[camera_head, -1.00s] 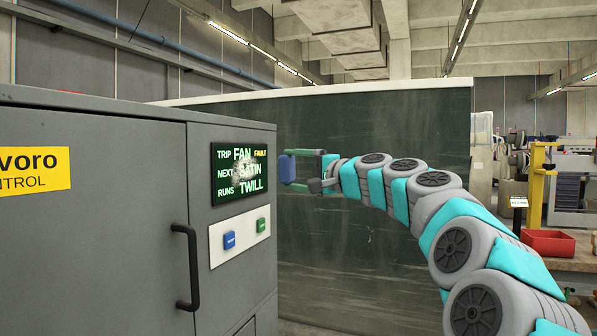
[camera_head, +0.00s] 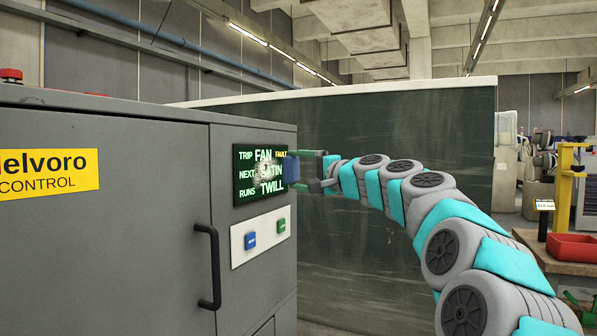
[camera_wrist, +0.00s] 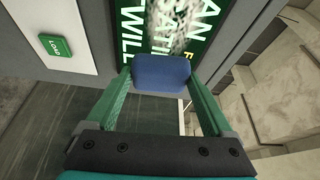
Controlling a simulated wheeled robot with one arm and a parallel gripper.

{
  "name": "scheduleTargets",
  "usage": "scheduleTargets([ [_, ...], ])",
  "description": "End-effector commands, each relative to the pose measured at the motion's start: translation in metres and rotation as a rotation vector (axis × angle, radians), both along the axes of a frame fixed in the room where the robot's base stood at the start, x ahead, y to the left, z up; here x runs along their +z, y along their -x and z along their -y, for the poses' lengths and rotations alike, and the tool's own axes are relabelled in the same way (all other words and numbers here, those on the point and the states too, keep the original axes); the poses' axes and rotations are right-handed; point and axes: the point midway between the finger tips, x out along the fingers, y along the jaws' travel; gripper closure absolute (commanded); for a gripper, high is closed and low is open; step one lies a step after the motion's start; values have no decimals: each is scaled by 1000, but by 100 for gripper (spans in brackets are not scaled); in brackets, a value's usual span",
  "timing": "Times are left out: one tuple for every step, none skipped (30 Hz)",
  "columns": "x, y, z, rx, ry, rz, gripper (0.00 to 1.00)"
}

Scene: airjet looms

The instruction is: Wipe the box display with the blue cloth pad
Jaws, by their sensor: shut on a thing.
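The box display (camera_head: 261,172) is a dark panel with white, green and yellow text on the grey control box (camera_head: 150,200). A pale, speckled smudge covers part of its middle; it also shows in the wrist view (camera_wrist: 174,30). My gripper (camera_head: 305,169) is at the display's right edge. It is shut on the blue cloth pad (camera_wrist: 162,74), which sits between the two green fingers. In the head view the pad (camera_head: 291,169) overlaps the display's right edge. I cannot tell whether it touches the display.
Below the display, a white plate (camera_head: 265,255) carries a blue button (camera_head: 250,240) and a green button (camera_head: 281,226). A black handle (camera_head: 210,267) sticks out of the box door. A dark panel (camera_head: 400,120) stands behind my arm. A red tray (camera_head: 573,247) sits on a bench at right.

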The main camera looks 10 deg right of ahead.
Motion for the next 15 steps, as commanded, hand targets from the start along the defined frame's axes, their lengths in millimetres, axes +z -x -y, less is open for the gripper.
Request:
scheduleTargets([
  [0,0,0,0,0,0,58],
  [0,0,0,0,0,0,58],
  [0,0,0,0,0,0,58],
  [0,0,0,0,0,0,58],
  [0,0,-1,0,0,0,58],
  [0,-1,-1,0,0,0,58],
  [0,-1,-1,0,0,0,58],
  [0,-1,-2,0,0,0,58],
  [0,-2,-2,0,0,0,58],
  [0,-2,-3,0,0,0,58],
  [0,-2,-3,0,0,0,58],
  [0,-3,-4,0,0,0,58],
  [0,-3,-4,0,0,0,58],
  [0,-4,-5,0,0,0,58],
  [0,-4,-5,0,0,0,58],
])
